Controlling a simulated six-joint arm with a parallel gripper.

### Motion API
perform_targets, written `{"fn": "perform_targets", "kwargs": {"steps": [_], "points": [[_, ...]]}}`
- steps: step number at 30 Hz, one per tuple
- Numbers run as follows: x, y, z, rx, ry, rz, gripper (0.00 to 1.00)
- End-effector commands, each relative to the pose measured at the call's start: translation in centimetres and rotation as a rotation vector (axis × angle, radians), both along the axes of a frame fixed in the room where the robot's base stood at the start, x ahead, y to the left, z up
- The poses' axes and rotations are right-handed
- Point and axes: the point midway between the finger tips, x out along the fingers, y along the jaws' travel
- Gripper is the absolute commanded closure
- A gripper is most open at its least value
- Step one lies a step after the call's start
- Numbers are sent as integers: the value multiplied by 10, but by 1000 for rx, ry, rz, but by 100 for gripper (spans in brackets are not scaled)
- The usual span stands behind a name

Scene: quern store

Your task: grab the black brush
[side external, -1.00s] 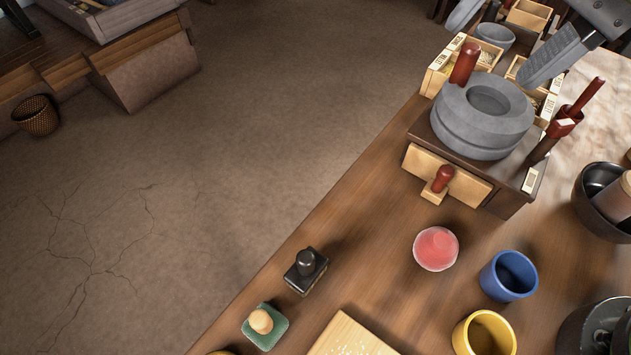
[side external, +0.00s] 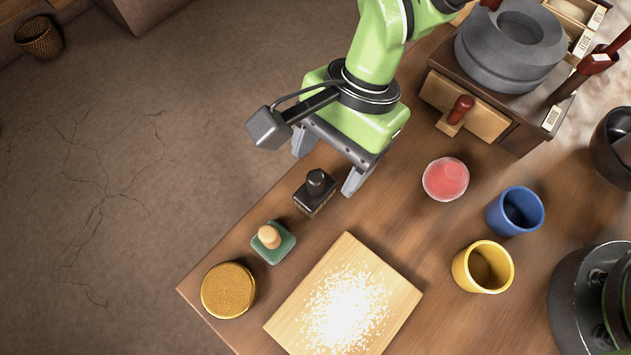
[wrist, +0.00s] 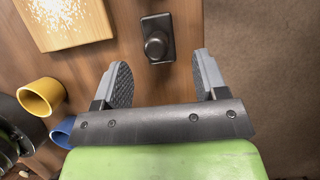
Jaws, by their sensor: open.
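The black brush (side external: 314,193), a dark rectangular block with a round knob on top, stands on the wooden table near its left edge. In the wrist view the brush (wrist: 157,41) is just beyond the fingertips and between their lines. My gripper (side external: 328,164) is open and empty, its two grey fingers spread close to the brush. In the wrist view the gripper (wrist: 161,66) shows a clear gap between its fingers. I cannot tell its exact height above the table.
A green block with a wooden knob (side external: 272,252) stands beside the brush. Near it are a gold round tin (side external: 228,290) and a board with white grains (side external: 390,283). A pink-red round item (side external: 446,179), blue cup (side external: 530,212), yellow cup (side external: 483,282) and stone quern (side external: 510,60) lie rightward.

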Motion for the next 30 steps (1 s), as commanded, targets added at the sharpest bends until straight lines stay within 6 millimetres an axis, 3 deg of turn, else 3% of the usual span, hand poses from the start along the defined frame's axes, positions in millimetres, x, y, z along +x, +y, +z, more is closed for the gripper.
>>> {"fn": "perform_targets", "kwargs": {"steps": [9, 18, 25, 30], "points": [[-11, 11, -42, -1, 1, 2, 34], [-12, 12, -46, 0, 0, 1, 34], [-12, 12, -46, 0, 0, 1, 87], [-12, 12, -46, 0, 0, 1, 88]]}}
